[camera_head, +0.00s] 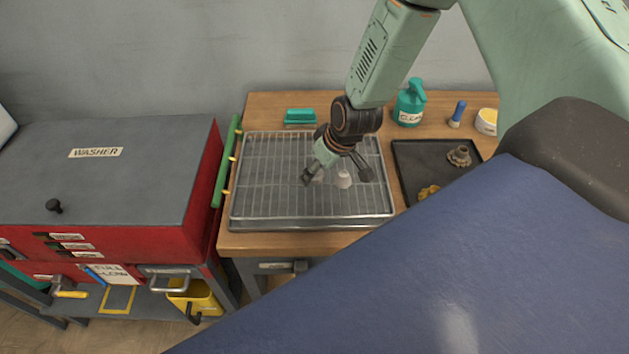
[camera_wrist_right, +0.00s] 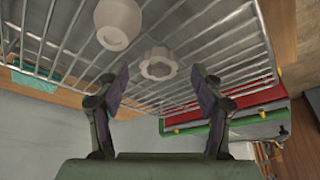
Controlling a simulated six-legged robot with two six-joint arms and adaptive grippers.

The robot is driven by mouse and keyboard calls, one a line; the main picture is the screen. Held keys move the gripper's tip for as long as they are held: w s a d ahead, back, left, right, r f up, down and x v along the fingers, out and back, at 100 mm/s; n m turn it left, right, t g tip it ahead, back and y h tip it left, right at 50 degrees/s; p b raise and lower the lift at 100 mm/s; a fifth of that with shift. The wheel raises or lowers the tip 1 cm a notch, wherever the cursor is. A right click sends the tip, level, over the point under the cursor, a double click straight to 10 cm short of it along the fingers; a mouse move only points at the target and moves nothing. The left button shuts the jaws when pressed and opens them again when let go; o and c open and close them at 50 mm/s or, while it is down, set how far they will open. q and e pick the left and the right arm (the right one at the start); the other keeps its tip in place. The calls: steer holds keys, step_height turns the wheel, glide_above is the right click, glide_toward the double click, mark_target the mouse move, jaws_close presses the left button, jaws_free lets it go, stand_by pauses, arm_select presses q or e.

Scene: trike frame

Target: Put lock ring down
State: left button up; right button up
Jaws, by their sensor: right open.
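The lock ring, a pale notched ring (camera_wrist_right: 158,65), sits on the wire rack (camera_head: 270,185) between the spread fingers of my right gripper (camera_wrist_right: 160,78) in the right wrist view. My right gripper (camera_head: 336,178) is open just above the rack, its fingers apart from the ring on both sides. A smooth pale cylindrical part (camera_wrist_right: 119,22) with a hole stands beside the ring. In the head view, pale parts show between the fingers, partly hidden by one of them; I cannot tell there which is the ring. My left gripper is out of view.
A dark tray (camera_head: 410,165) with a brown gear (camera_head: 459,156) and a yellowish part (camera_head: 428,191) lies right of the rack. The red washer (camera_head: 110,180) is left. Much of the rack is bare.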

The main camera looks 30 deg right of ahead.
steer(key=shift+w+f+b, duration=0.3)
steer(key=shift+w+f, duration=0.1)
steer(key=shift+f, duration=0.25)
steer(key=shift+w+f, duration=0.15)
steer(key=shift+w, duration=0.2)
steer(key=shift+s+r, duration=0.3)
steer(key=shift+s, duration=0.15)
steer(key=c, duration=0.4)
steer(key=shift+w+f, duration=0.2)
steer(key=shift+w, duration=0.1)
steer(key=c, duration=0.6)
steer(key=shift+s+r, duration=0.1)
steer(key=shift+s, duration=0.1)
steer(key=shift+c, duration=1.4)
